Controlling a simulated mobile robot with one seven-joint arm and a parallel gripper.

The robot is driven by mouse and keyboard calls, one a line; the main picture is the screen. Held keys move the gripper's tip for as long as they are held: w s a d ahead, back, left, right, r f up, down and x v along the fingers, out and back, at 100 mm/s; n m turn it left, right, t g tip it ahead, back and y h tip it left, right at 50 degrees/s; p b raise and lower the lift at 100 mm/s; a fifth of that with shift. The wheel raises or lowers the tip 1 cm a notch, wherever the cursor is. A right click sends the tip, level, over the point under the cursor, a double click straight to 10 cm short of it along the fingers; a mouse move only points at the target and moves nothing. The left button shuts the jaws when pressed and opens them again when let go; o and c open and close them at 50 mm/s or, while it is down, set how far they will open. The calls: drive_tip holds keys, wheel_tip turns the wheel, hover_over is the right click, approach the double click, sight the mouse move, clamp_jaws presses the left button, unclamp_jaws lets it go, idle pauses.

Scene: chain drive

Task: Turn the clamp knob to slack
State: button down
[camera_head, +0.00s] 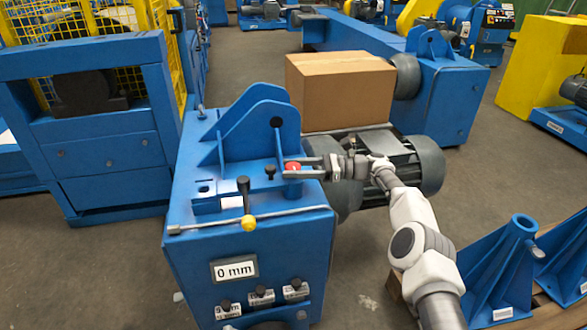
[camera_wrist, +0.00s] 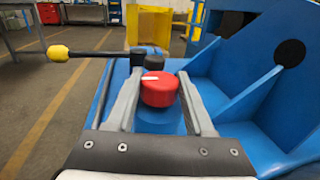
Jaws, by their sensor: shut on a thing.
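The clamp knob is a red round knob (camera_wrist: 159,90) with a white pointer line on top, on a blue round base. In the wrist view the line points left. In the head view the red knob (camera_head: 292,167) sits on the blue machine top, partly hidden by the fingers. My gripper (camera_wrist: 161,77) has one finger on each side of the knob and is shut on it. In the head view my gripper (camera_head: 298,168) reaches in from the right, lying nearly level.
A black lever with a yellow ball (camera_head: 248,222) stands left of the knob, and a small black knob (camera_head: 270,172) is close by. Blue upright brackets (camera_head: 250,118) rise behind. A label reads 0 mm (camera_head: 235,269). A cardboard box (camera_head: 340,88) sits behind.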

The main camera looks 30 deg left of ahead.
idle(0.3)
drive_tip(key=shift+c, duration=1.4)
unclamp_jaws()
